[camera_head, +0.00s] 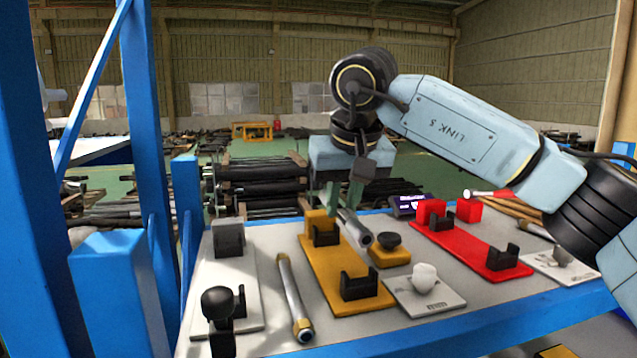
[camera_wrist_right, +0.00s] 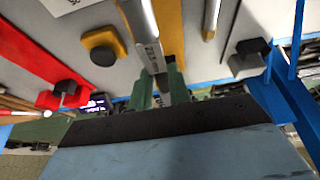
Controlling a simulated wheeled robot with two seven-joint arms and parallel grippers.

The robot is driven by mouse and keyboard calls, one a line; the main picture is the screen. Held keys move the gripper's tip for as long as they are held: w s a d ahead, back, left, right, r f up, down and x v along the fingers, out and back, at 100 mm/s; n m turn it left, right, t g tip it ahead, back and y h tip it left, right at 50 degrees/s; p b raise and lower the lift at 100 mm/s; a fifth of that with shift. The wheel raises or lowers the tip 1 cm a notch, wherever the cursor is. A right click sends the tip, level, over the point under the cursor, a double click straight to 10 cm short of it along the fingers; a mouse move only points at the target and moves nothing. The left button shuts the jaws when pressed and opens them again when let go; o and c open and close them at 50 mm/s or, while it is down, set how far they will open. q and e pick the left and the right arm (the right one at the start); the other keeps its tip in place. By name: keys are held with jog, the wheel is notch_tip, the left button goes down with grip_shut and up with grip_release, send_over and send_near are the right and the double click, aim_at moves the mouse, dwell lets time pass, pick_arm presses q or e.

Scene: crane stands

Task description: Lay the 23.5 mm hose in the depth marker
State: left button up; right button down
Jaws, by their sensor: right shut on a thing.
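My right gripper (camera_head: 342,198) points down over the far end of the yellow board, shut on a grey metallic hose (camera_head: 356,229). The yellow board (camera_head: 325,271) has two black U-shaped cradles and a yellow end block. A red board (camera_head: 463,246) has similar black cradles and red blocks. No readable label tells me which one is the depth marker. My left gripper is not in view.
Another hose with brass ends (camera_head: 294,298) lies left of the yellow board. A white plate (camera_head: 244,292) with a grey block and black knob stands further left. A yellow block with black knob (camera_head: 390,253) and a grey plate with white knob (camera_head: 425,297) stand right. Blue posts (camera_head: 156,150) rise left.

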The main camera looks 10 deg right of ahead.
jog(key=shift+w, duration=0.25)
jog(key=shift+s+r+p, duration=0.1)
jog(key=shift+p, duration=0.2)
jog(key=shift+f+b, duration=0.35)
jog(key=shift+f, duration=0.35)
notch_tip(320, 180, down, 3)
jog(key=shift+f+b, duration=0.15)
jog(key=shift+b, duration=0.7)
jog(key=shift+f+b, duration=0.3)
jog(key=shift+f, duration=0.25)
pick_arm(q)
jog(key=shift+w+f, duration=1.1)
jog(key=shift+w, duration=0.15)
pick_arm(e)
jog(key=c, duration=1.2)
grip_release()
jog(key=shift+c, duration=0.2)
